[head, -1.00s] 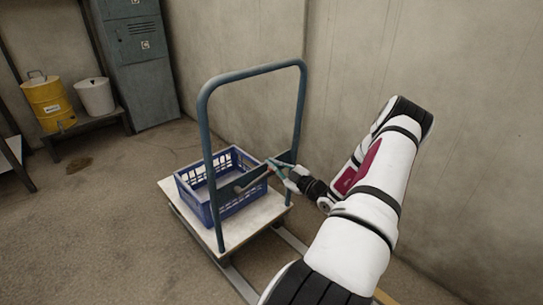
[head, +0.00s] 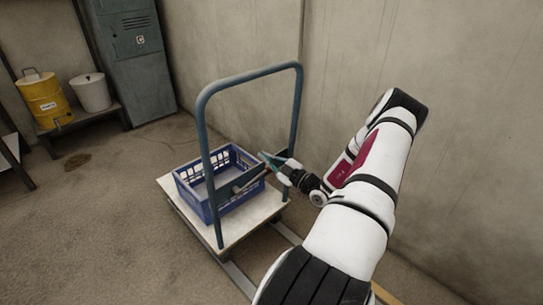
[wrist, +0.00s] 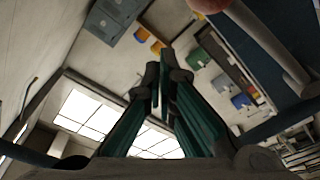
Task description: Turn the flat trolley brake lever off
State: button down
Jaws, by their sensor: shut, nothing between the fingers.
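The flat trolley (head: 232,232) stands on the floor with its tall blue-grey push handle (head: 203,130) upright. The short brake lever (head: 240,186) shows at the handle's low crossbar, in front of the crate; its exact angle is hard to tell. In the wrist view a grey bar (wrist: 268,42) with a reddish rounded end (wrist: 208,5), probably the lever, crosses the top right. My gripper (head: 263,156) is at the right part of the crossbar, just above and right of the lever. Its teal fingers (wrist: 160,88) are shut and empty. I cannot tell whether they touch anything.
A blue crate (head: 188,192) sits on the trolley deck. A concrete wall (head: 460,120) rises close behind and to the right. A yellow drum (head: 44,100) and white bucket (head: 91,93) stand on a low bench at the left. Floor (head: 110,220) left of the trolley is clear.

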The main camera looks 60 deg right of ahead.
jog(key=s+a+f+p, duration=0.1)
jog(key=s+p, duration=0.1)
jog(key=s, duration=0.7)
jog(key=shift+s+a, duration=0.35)
jog(key=shift+a, duration=0.05)
